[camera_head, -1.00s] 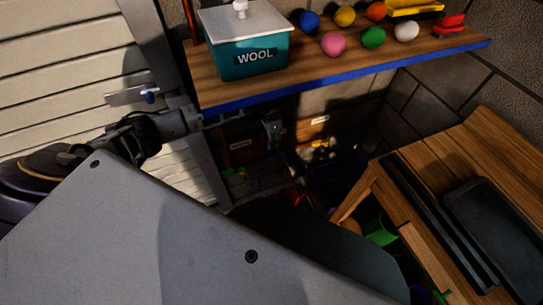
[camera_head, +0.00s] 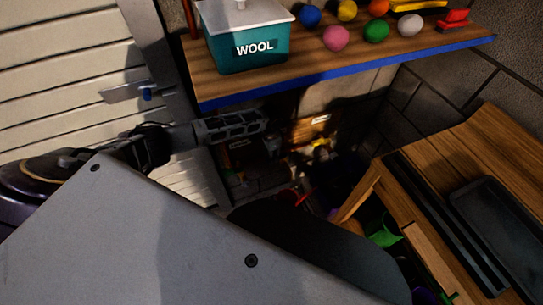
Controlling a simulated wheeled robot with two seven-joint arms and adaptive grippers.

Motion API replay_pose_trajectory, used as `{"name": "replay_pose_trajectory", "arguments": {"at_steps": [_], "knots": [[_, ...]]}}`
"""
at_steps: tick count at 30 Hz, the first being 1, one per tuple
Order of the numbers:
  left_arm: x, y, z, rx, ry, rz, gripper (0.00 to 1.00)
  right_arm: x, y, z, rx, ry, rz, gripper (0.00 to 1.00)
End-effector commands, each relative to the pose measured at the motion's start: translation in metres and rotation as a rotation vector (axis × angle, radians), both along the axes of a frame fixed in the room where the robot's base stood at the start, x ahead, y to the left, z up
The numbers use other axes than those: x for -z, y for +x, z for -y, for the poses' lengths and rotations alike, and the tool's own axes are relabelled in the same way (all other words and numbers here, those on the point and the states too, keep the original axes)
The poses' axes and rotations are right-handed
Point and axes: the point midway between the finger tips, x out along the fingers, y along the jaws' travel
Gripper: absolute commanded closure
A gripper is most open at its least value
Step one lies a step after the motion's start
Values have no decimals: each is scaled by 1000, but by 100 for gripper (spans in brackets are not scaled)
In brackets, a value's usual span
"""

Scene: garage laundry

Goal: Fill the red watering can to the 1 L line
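I cannot make out a red watering can for certain. A small red thing (camera_head: 291,197) shows low in the dark area below the shelf, partly hidden behind my own dark body part, and its shape is unclear. My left gripper (camera_head: 262,122) reaches in from the left, just under the front edge of the shelf. It is seen side-on in shadow, and whether its fingers are apart is unclear. I see nothing held in it. My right gripper is not in view. No tap or 1 L line can be made out.
A wooden shelf (camera_head: 330,68) with a blue edge holds a teal WOOL box (camera_head: 252,48) and several coloured balls (camera_head: 336,38). A wooden bench (camera_head: 490,150) with a dark tray (camera_head: 500,215) stands at right, green containers (camera_head: 385,232) below it. A slatted door (camera_head: 60,90) is at left.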

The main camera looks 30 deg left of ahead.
Motion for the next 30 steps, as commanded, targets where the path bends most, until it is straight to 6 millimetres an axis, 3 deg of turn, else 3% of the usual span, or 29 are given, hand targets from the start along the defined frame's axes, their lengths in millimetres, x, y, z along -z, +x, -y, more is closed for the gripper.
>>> {"name": "replay_pose_trajectory", "arguments": {"at_steps": [14, 24, 30], "knots": [[7, 0, 0, 1, 0, 0, 57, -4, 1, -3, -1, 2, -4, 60], [7, 0, 0, 1, 0, 0, 100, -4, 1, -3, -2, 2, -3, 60], [7, 0, 0, 1, 0, 0, 100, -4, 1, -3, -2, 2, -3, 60]]}}
